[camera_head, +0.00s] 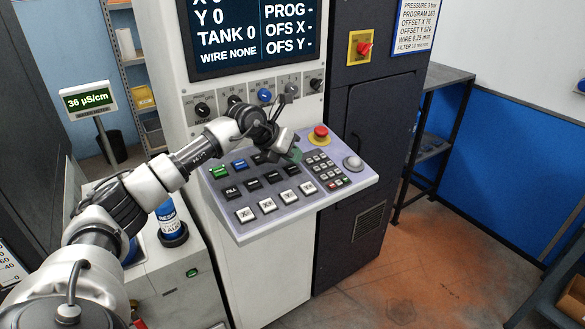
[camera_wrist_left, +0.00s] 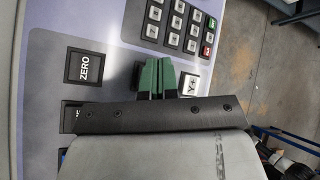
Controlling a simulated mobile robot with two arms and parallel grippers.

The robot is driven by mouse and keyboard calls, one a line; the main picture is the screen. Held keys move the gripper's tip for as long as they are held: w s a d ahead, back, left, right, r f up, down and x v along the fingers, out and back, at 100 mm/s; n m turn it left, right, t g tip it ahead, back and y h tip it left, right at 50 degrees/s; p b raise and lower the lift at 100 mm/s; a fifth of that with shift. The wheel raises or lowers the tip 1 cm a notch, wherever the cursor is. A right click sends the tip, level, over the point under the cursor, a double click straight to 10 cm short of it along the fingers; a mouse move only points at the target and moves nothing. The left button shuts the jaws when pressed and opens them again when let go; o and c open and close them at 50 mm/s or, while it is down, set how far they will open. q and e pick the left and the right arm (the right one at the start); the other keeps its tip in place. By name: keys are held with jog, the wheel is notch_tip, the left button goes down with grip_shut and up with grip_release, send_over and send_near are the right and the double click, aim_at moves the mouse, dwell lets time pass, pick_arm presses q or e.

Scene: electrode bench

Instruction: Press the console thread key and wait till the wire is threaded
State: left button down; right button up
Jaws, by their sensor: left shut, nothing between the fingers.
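The console panel (camera_head: 285,215) slopes below the screen (camera_head: 255,35), which reads WIRE NONE and TANK 0. It carries a green key (camera_head: 218,172), a blue key (camera_head: 239,164), a FILL key (camera_head: 231,192), other black keys and white axis keys. No key that I can see reads as thread; part of the key rows is hidden by my arm. My left gripper (camera_head: 295,154) is over the panel's upper right part. In the left wrist view its green fingers (camera_wrist_left: 152,80) are shut and empty, between the ZERO key (camera_wrist_left: 84,67) and the Y+ key (camera_wrist_left: 190,84). I cannot tell if they touch.
A red emergency stop (camera_head: 320,133), a grey knob (camera_head: 353,162) and a number keypad (camera_head: 325,174) lie right of the gripper. A row of knobs (camera_head: 264,95) sits above. A blue bottle (camera_head: 170,222) stands left of the console. The floor at right is clear.

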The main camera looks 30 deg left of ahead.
aim_at(295, 171)
dwell(0.3)
pick_arm(q)
jog(key=shift+a+f+b, duration=0.1)
jog(key=shift+f+b, duration=0.2)
jog(key=shift+f, duration=0.1)
jog(key=shift+f, duration=0.45)
dwell(0.5)
jog(key=shift+r, duration=0.15)
jog(key=shift+r+p, duration=0.35)
jog(key=shift+r, duration=0.35)
jog(key=r+p, duration=0.1)
jog(key=r, duration=0.1)
jog(key=d+r+p, duration=0.1)
jog(key=r+p, duration=0.1)
jog(key=r, duration=0.1)
jog(key=shift+s, duration=0.2)
dwell(0.8)
